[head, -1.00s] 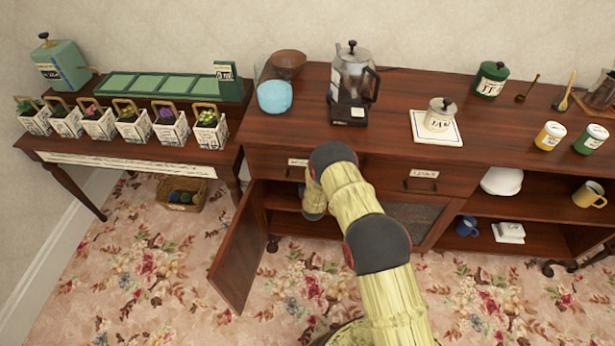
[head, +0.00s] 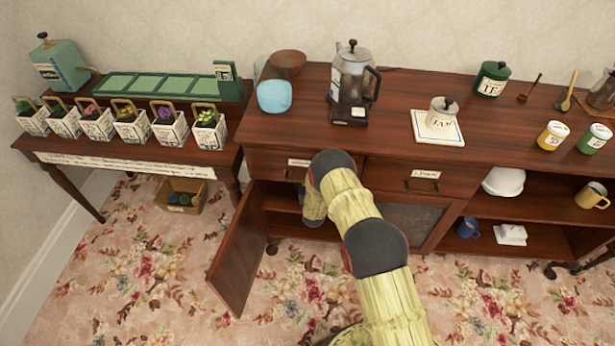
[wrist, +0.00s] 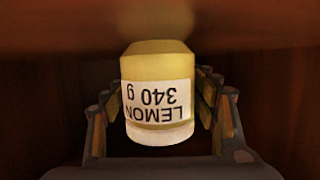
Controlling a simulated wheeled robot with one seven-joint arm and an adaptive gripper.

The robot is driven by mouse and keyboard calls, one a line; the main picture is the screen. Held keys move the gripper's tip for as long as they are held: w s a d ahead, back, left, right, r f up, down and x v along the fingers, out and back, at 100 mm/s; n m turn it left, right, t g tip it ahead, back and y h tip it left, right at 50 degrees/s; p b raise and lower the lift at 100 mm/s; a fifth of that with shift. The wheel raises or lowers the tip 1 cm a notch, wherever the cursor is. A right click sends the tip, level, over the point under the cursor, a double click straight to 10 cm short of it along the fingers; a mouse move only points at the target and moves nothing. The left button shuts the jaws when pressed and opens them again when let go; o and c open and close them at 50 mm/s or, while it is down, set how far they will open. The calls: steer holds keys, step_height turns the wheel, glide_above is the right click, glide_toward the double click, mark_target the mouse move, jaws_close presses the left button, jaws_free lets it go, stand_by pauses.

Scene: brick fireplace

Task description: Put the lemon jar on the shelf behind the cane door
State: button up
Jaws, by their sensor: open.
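The lemon jar (wrist: 157,95), yellow with a white lid and a label reading "LEMON 340 g", appears upside down in the wrist view. It is between the fingers of my gripper (wrist: 160,112), which are open on either side of it. Dark reddish wood surrounds it. In the head view, my arm reaches into the left cabinet compartment, and my gripper and the jar are hidden there. The left door (head: 238,255) stands wide open. A door with a greyish mesh panel (head: 408,228), right of my arm, is shut.
Another yellow jar (head: 553,136) and a green jar (head: 594,139) stand on the sideboard top (head: 300,125). A coffee maker (head: 352,85) stands above my arm. Open shelves at right hold a blue mug (head: 468,228) and a yellow mug (head: 592,195).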

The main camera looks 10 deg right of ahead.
steer(key=shift+o, duration=0.3)
steer(key=shift+r, duration=0.2)
steer(key=p+v, duration=0.4)
steer(key=v, duration=0.8)
